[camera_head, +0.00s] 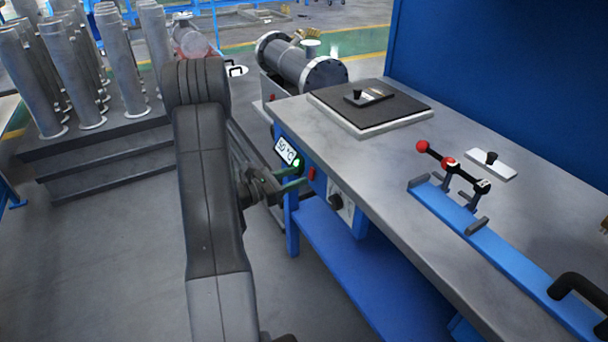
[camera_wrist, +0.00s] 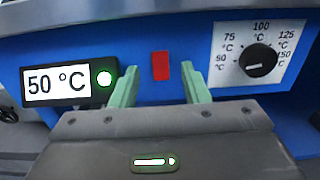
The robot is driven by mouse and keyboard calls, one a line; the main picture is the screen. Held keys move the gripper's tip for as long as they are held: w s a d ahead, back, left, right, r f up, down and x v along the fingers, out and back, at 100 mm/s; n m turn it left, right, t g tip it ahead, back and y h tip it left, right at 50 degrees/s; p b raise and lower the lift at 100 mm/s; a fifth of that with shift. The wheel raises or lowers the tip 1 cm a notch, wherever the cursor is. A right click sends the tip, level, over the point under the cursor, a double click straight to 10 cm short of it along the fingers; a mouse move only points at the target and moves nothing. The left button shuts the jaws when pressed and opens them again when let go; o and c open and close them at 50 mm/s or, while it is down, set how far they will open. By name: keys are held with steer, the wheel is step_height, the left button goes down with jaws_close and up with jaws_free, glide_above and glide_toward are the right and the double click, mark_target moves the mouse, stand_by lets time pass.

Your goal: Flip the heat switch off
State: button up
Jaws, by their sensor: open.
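The heat switch (camera_wrist: 160,66) is a small red rectangle on the blue front panel, between the temperature display and the dial in the wrist view. It also shows in the head view (camera_head: 312,174) as a small red spot on the bench's front side. My gripper (camera_wrist: 160,78) is open, its two green fingers on either side of the switch in the picture. In the head view my gripper (camera_head: 296,185) is close to the panel. I cannot tell whether the fingers touch it. The display (camera_wrist: 57,82) reads 50 °C, and the round light (camera_wrist: 104,78) beside it glows green.
A black dial (camera_wrist: 258,60) with temperature marks is right of the switch. The bench top (camera_head: 390,185) overhangs the panel. It carries a dark plate (camera_head: 370,108) and a blue rail (camera_head: 500,265) with a red-knobbed lever (camera_head: 448,163). Metal cylinders (camera_head: 75,70) stand at left.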

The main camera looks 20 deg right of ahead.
mark_target(311, 172)
steer(key=shift+w+d, duration=0.15)
steer(key=shift+d, duration=1.55)
steer(key=shift+c, duration=0.4)
jaws_close()
steer(key=f+h+b, duration=0.1)
steer(key=b, duration=0.2)
steer(key=h+b, duration=0.2)
steer(key=b, duration=0.1)
steer(key=shift+f, duration=0.25)
steer(key=shift+a+r+h+b, duration=0.1)
steer(key=shift+r+h+b, duration=0.05)
steer(key=shift+h+b, duration=0.45)
steer(key=shift+t, duration=0.4)
steer(key=shift+o, duration=0.4)
jaws_free()
